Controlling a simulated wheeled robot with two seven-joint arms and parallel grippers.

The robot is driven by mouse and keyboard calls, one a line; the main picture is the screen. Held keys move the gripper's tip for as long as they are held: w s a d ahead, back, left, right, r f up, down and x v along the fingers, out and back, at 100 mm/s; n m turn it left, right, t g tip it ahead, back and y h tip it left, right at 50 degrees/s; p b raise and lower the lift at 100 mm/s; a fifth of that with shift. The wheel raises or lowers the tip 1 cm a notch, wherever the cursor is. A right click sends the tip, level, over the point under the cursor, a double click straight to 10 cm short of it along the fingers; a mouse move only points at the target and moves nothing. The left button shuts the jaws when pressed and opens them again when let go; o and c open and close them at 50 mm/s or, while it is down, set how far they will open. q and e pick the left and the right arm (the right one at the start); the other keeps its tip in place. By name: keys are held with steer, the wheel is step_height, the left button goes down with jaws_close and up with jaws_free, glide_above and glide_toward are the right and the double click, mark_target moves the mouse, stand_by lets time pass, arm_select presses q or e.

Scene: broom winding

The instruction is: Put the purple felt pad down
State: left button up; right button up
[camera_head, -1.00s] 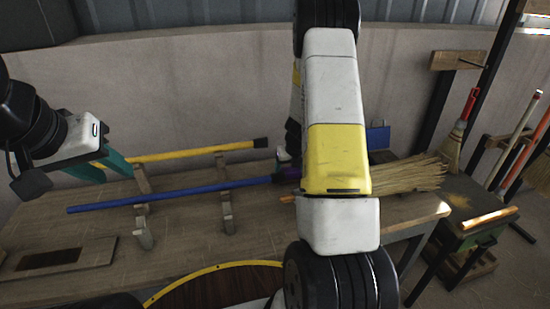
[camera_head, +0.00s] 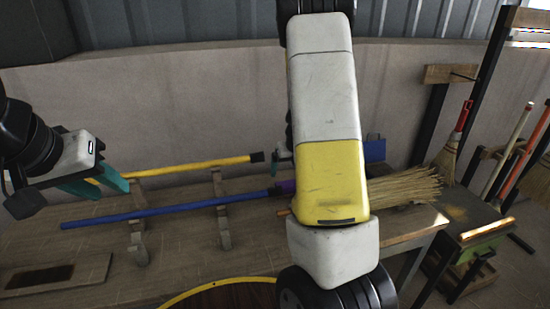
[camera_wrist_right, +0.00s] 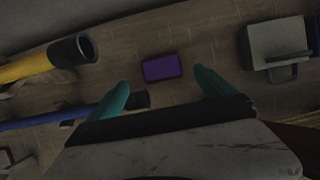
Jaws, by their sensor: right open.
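The purple felt pad (camera_wrist_right: 161,67) lies flat on the workbench in the right wrist view, apart from the fingers.
The blue pole (camera_head: 175,208) and yellow pole (camera_head: 195,165) rest on wooden supports (camera_head: 222,215). A blue box-like item (camera_head: 375,149) and a straw broom head (camera_head: 405,188) are at the right. A grey item with a handle (camera_wrist_right: 280,45) is right of the pad.

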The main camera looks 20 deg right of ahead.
steer(key=s+a+r+n+t+y, duration=0.1)
steer(key=s+a+r+n+y, duration=0.1)
steer(key=s+a+r+n, duration=0.5)
steer(key=s+a+r+n+y, duration=0.1)
steer(key=s+a+r+n, duration=0.25)
steer(key=r+n, duration=0.5)
steer(key=s+a+r+n, duration=0.2)
steer(key=s+r+n, duration=0.2)
steer(key=s+n, duration=0.4)
steer(key=s+a+r+n, duration=0.3)
steer(key=s+n, duration=0.5)
steer(key=n, duration=0.5)
steer(key=shift+s+a+r+n+t+h, duration=0.25)
steer(key=shift+s+r+n+t+h, duration=0.1)
steer(key=shift+r, duration=0.2)
steer(key=shift+o, duration=0.5)
steer(key=shift+w, duration=0.15)
